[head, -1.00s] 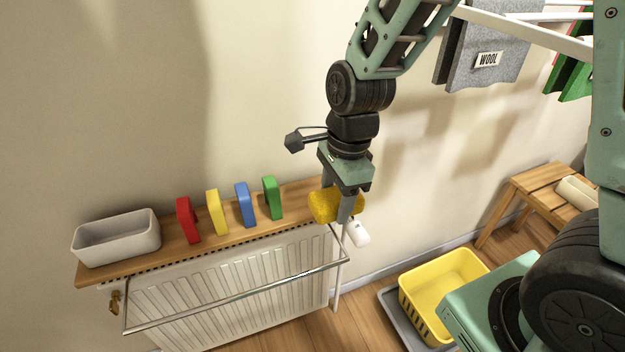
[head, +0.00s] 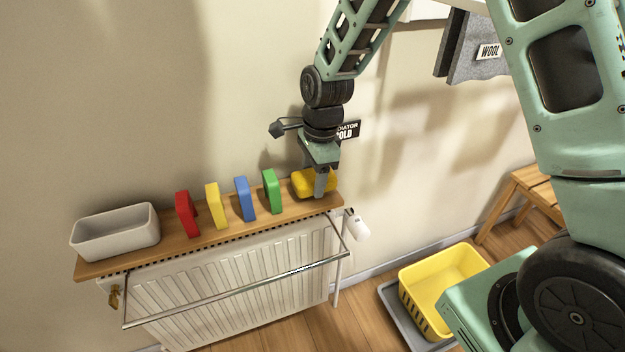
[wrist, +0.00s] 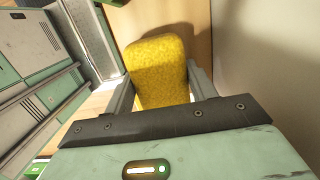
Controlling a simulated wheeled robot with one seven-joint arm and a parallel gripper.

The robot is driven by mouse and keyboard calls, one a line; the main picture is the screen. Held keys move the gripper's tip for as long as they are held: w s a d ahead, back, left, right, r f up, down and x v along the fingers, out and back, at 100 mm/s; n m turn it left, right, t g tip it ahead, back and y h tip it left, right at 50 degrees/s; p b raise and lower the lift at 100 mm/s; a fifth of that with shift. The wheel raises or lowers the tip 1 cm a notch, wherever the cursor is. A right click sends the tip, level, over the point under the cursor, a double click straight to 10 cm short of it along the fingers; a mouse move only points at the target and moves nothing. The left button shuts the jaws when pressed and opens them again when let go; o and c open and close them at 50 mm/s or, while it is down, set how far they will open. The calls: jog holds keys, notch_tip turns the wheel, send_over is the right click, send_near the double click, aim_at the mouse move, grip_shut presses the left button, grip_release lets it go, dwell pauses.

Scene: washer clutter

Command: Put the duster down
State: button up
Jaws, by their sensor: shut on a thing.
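The duster is a yellow fuzzy block (head: 304,182) at the right end of the wooden shelf (head: 190,246) above the radiator. My gripper (head: 318,190) points down and is shut on it. In the wrist view the duster (wrist: 158,68) sits between my two fingers (wrist: 160,88). It is at shelf height, and its underside looks to be on or just above the wood; I cannot tell whether it touches.
Red (head: 187,215), yellow (head: 216,206), blue (head: 245,202) and green (head: 272,192) blocks stand left of the duster. A grey bin (head: 116,232) is at the shelf's left end. A white radiator (head: 230,275) with a towel rail (head: 240,288) is below. A yellow basket (head: 440,285) stands on the floor.

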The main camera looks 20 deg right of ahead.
jog(key=shift+w+f, duration=0.2)
jog(key=shift+f, duration=0.5)
jog(key=shift+f, duration=0.1)
jog(key=o, duration=0.9)
jog(key=r, duration=0.4)
jog(key=d+r+p, duration=0.1)
jog(key=r, duration=0.7)
jog(key=shift+d+p, duration=0.2)
jog(key=shift+p, duration=0.1)
jog(key=s+a+r+n, duration=0.1)
jog(key=s+a+n, duration=0.1)
jog(key=s+n, duration=0.6)
jog(key=s+a+r+n, duration=0.1)
jog(key=s+a+n, duration=0.2)
jog(key=s+n, duration=0.6)
jog(key=s+a+r+n, duration=0.1)
jog(key=s+a+n, duration=0.1)
jog(key=s+n, duration=0.6)
jog(key=shift+s+a+r+n+h, duration=0.1)
jog(key=shift+s+r+n+h, duration=0.1)
jog(key=shift+s, duration=0.25)
jog(key=shift+s+a+r+n+h, duration=0.1)
jog(key=shift+s+r+n+h, duration=0.1)
jog(key=shift+s, duration=0.25)
